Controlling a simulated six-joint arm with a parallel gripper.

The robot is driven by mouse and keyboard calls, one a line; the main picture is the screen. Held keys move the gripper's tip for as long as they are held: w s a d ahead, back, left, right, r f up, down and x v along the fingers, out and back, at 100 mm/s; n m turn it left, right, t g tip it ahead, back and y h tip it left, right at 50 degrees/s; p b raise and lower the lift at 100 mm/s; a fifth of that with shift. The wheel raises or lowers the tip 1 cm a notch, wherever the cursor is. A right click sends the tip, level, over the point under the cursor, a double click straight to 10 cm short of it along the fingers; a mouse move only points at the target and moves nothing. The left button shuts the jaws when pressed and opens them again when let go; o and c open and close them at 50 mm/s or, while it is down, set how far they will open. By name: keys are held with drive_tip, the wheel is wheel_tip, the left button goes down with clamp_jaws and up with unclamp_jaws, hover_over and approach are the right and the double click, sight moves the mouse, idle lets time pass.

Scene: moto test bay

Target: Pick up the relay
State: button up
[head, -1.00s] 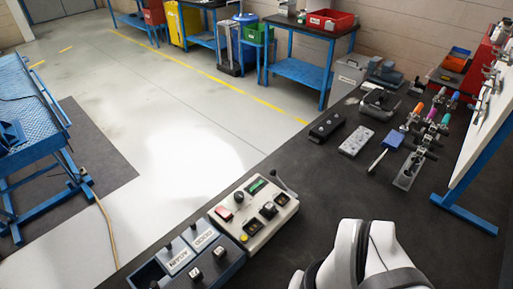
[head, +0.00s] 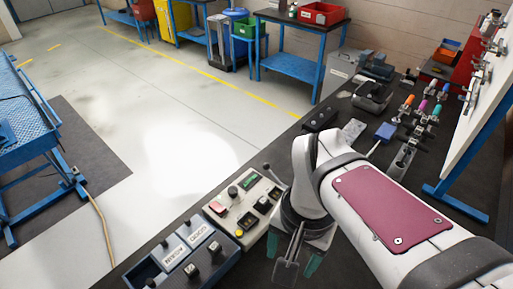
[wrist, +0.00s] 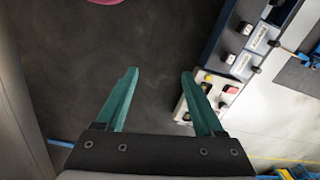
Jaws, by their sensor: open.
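My gripper (head: 292,256) is open and empty, pointing down over the dark bench top. In the wrist view its teal fingers (wrist: 159,73) are spread with only bare dark surface between them. A beige test box (head: 222,222) stands just left of my gripper. It carries a small dark block (head: 264,205) that looks like a relay. The box also shows in the wrist view (wrist: 184,108), partly hidden behind the right finger. Other small blocks with white tops (head: 191,270) (head: 215,246) sit in the labelled tray; I cannot tell which block is the relay.
The labelled tray (head: 172,252) adjoins the test box on the left. A lever (head: 268,172) rises at the box's back corner. Tools with coloured handles (head: 421,106) and a white board (head: 485,75) stand at the back right. A pink edge (wrist: 103,1) shows, unidentified.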

drive_tip(key=w+h, duration=0.1)
drive_tip(key=w, duration=0.8)
drive_tip(key=m+t+h, duration=0.2)
approach(263, 200)
drive_tip(key=x, duration=0.9)
clamp_jaws()
